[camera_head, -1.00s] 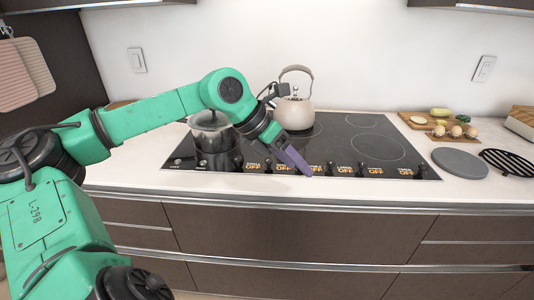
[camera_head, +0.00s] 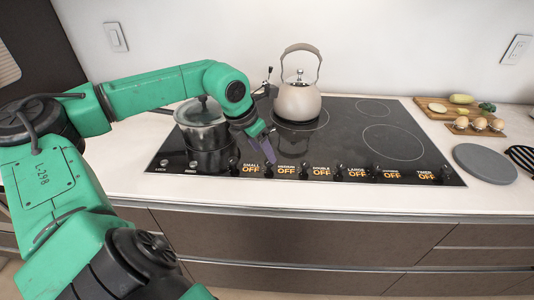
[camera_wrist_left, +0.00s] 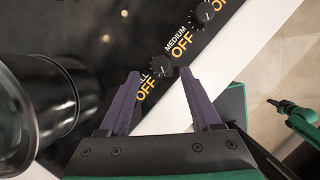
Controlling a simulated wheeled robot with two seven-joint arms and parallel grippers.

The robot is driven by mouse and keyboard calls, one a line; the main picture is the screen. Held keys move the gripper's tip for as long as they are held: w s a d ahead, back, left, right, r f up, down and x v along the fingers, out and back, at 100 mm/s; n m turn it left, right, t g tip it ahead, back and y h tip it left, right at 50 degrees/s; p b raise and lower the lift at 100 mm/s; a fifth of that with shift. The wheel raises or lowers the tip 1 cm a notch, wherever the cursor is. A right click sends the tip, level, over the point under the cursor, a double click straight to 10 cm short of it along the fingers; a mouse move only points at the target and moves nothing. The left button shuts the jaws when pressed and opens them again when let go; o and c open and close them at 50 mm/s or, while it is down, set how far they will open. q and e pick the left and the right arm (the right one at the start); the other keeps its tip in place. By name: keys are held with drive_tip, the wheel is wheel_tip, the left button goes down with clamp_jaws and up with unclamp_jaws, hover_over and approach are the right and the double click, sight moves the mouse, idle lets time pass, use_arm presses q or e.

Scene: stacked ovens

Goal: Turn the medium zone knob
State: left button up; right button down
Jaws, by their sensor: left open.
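The MEDIUM label (camera_head: 286,169) is on the front control strip and reads OFF. A black knob (camera_head: 304,169) stands to its right, and it also shows near the top of the left wrist view (camera_wrist_left: 203,12). Another black knob (camera_wrist_left: 161,66) lies between the SMALL and MEDIUM labels. My left gripper (camera_head: 262,150) is open and empty above the strip near the SMALL label. In the left wrist view, its purple fingertips (camera_wrist_left: 158,76) are on either side of the knob between those labels; contact cannot be told.
A lidded pot (camera_head: 203,127) stands on the left of the black cooktop (camera_head: 345,135), close to my left gripper. A kettle (camera_head: 298,101) stands behind. The cooktop's right side is clear. A grey round board (camera_head: 485,163) and a food board (camera_head: 440,106) lie right.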

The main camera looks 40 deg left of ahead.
sight(267, 162)
use_arm(q)
drive_tip(key=x, duration=0.3)
drive_tip(key=shift+w+p, duration=0.1)
drive_tip(key=shift+p, duration=0.25)
drive_tip(key=shift+d+f, duration=0.1)
drive_tip(key=shift+f, duration=0.2)
drive_tip(key=shift+w+f, duration=0.1)
drive_tip(key=shift+f, duration=0.05)
use_arm(e)
drive_tip(key=shift+w+a+r, duration=0.6)
drive_tip(key=shift+w+a, duration=0.15)
drive_tip(key=shift+a, duration=0.05)
use_arm(q)
clamp_jaws()
use_arm(e)
drive_tip(key=shift+s+d, duration=0.15)
drive_tip(key=shift+d, duration=0.1)
